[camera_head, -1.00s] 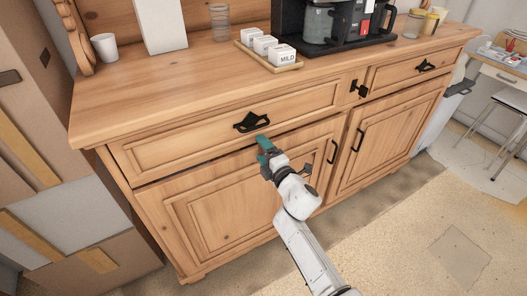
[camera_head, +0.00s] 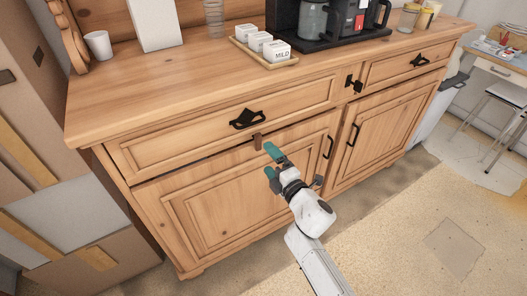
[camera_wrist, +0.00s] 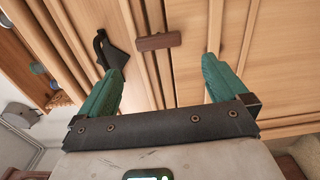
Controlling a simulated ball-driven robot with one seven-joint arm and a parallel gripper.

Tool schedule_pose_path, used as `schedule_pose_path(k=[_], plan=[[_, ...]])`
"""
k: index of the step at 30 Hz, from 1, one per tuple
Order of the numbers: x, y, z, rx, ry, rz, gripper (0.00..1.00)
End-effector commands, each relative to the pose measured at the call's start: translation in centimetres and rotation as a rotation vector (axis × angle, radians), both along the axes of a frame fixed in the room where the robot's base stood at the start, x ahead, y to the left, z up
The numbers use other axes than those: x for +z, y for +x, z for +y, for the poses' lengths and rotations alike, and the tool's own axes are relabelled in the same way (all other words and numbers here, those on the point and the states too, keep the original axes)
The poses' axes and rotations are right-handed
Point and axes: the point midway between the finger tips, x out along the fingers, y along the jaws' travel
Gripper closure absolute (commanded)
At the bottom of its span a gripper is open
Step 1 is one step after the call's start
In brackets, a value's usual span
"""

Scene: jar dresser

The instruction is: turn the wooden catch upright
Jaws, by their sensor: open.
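The wooden catch (camera_head: 257,141) is a small dark brown bar below the left drawer's black handle, at the gap between drawer and door. It stands upright, crossing the drawer's lower edge. In the wrist view the catch (camera_wrist: 159,41) lies across the picture, at right angles to the drawer's edge lines. My gripper (camera_head: 270,163) has green fingers and is open and empty, in front of the left door, below and right of the catch. In the wrist view my gripper (camera_wrist: 158,75) has its fingers spread on both sides of the catch's line, apart from it.
The left drawer's black handle (camera_head: 247,119) is just above the catch. The left door's black handle (camera_head: 328,147) is to the right of my gripper. A black catch (camera_head: 353,84) sits between the drawers. The floor in front of the dresser is clear.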

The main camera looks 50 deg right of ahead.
Motion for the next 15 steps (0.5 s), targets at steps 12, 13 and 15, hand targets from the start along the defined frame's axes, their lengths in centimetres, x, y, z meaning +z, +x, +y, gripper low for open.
schedule_pose_path(k=[12, 13, 15], plan=[[0.0, -3.6, 1.0, 0.000, -0.001, -0.001, 0.00], [0.0, -3.6, 1.0, 0.000, -0.001, -0.001, 0.00], [0.0, -3.6, 1.0, 0.000, -0.001, -0.001, 0.00]])
